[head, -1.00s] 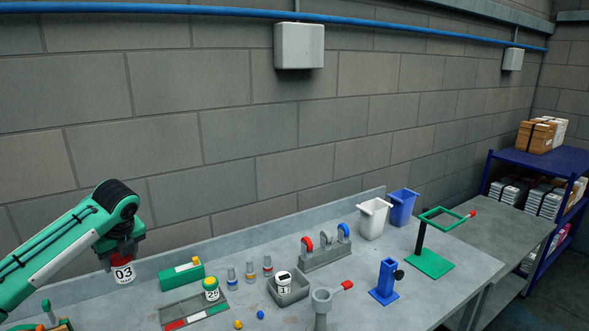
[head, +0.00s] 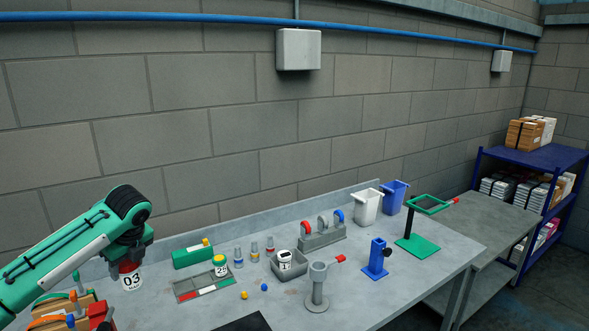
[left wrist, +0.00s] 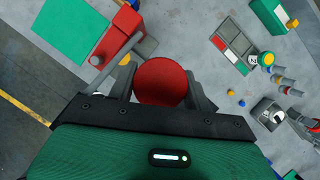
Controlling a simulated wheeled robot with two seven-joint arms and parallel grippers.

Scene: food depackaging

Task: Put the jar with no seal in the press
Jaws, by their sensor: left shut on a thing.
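My left gripper (head: 131,266) is shut on a jar with a red lid (left wrist: 162,82) and the label "03" (head: 132,281). It holds this jar upright at the left of the table. Whether the jar has a seal cannot be seen. A jar with a green and yellow top (head: 220,265) stands on the panelled tray (head: 188,291). A white and black jar (head: 284,258) sits in the grey bin (head: 292,269). A grey stand with a red handle (head: 318,285) is farther right; I cannot tell which fixture is the press. My right gripper is out of view.
Wooden fixtures (head: 60,304) and a red block with a grey lever (left wrist: 118,38) are close to the held jar. Small bottles (head: 254,248), a hook rack (head: 322,240), a blue post (head: 376,262) and a green stand (head: 417,245) occupy the table.

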